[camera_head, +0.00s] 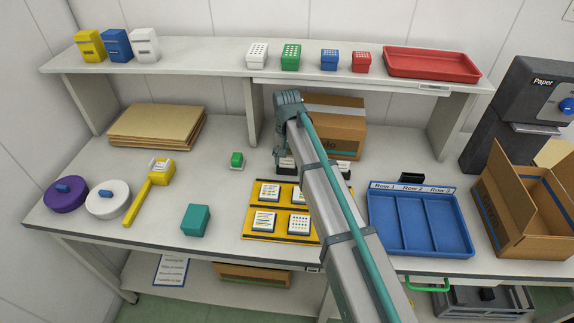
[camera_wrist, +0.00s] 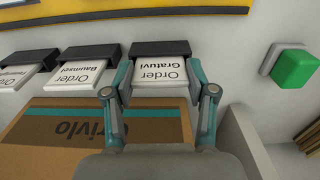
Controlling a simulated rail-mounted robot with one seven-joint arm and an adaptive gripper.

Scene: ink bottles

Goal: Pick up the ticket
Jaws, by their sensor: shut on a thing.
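A white ticket reading "Order Gratuvi" (camera_wrist: 161,76) sits in front of a black holder (camera_wrist: 160,48) in the wrist view. My gripper (camera_wrist: 160,84) is shut on this ticket, with one finger at each side edge. Two similar tickets lie to the left, one reading "Order Baumsel" (camera_wrist: 76,77) and one partly cut off (camera_wrist: 18,76). In the head view my gripper (camera_head: 281,155) is at the back of the desk, and my arm hides much of the ticket row.
A cardboard box (camera_head: 340,125) stands right behind the tickets. A yellow board (camera_head: 252,209) with several tiles lies in front. A green-and-white block (camera_head: 237,160) is to the left. A blue tray (camera_head: 425,222) lies to the right. The shelf (camera_head: 215,58) overhangs the back.

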